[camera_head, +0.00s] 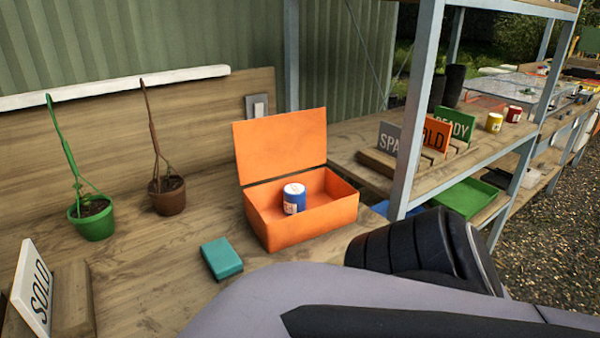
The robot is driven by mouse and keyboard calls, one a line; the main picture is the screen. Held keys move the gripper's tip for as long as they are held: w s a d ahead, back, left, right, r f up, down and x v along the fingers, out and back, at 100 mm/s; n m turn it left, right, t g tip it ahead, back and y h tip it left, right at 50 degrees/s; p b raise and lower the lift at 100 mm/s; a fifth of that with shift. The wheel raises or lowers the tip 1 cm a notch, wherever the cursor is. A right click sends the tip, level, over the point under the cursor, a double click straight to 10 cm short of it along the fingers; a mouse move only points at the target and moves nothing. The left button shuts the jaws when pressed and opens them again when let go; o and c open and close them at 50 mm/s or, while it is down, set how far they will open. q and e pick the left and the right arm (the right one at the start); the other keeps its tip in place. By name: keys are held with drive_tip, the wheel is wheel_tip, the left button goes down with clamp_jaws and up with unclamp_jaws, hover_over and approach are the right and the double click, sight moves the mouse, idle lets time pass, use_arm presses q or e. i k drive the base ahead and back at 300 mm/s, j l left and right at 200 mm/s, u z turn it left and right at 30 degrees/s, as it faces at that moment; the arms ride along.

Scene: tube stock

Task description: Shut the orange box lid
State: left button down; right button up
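The orange box (304,223) stands on the wooden bench, with its open top facing up. Its orange lid (281,142) is open, standing up and leaning back slightly at the rear edge. A blue can (294,199) with a white top and label stands inside the box. A large grey and black arm part of mine fills the bottom right foreground, close to the box's front right in the picture. Neither of my grippers' fingers shows in this view.
A teal block (222,258) lies left of the box. A brown pot (167,194) and a green pot (92,218) hold plants. A SOLD sign (34,287) stands at lower left. A grey shelf post (417,110) rises right of the box.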

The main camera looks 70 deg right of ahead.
sight(270, 146)
drive_tip(key=z, duration=2.2)
